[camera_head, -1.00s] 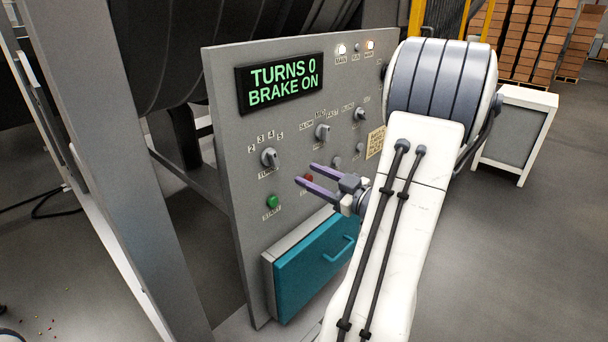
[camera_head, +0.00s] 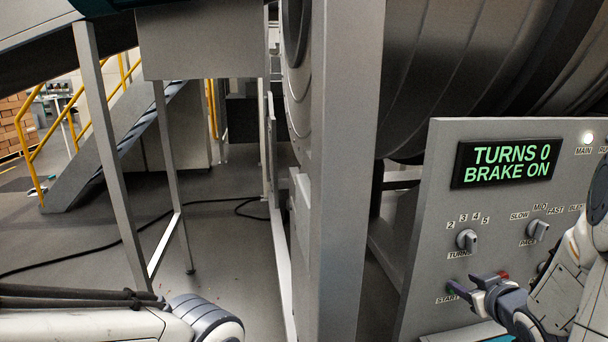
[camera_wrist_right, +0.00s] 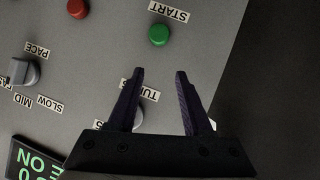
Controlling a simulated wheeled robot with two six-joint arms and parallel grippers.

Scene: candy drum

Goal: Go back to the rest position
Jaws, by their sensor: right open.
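My right gripper (camera_head: 462,291) is at the lower right of the head view, in front of the lower part of the grey control panel (camera_head: 427,215). In the right wrist view its two purple fingers (camera_wrist_right: 159,75) stand apart with nothing between the tips. Beyond them are the panel's green start button (camera_wrist_right: 159,35), the red button (camera_wrist_right: 77,8) and the turns knob, partly hidden by the fingers. My left arm (camera_head: 100,322) enters at the lower left of the head view; its gripper does not show.
The panel display (camera_head: 506,163) reads "TURNS 0 BRAKE ON". A grey upright post (camera_head: 345,180) stands left of the panel before the large drum (camera_head: 450,60). A black cable (camera_head: 130,228) lies on the open floor at left. Yellow-railed stairs (camera_head: 110,145) stand farther back.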

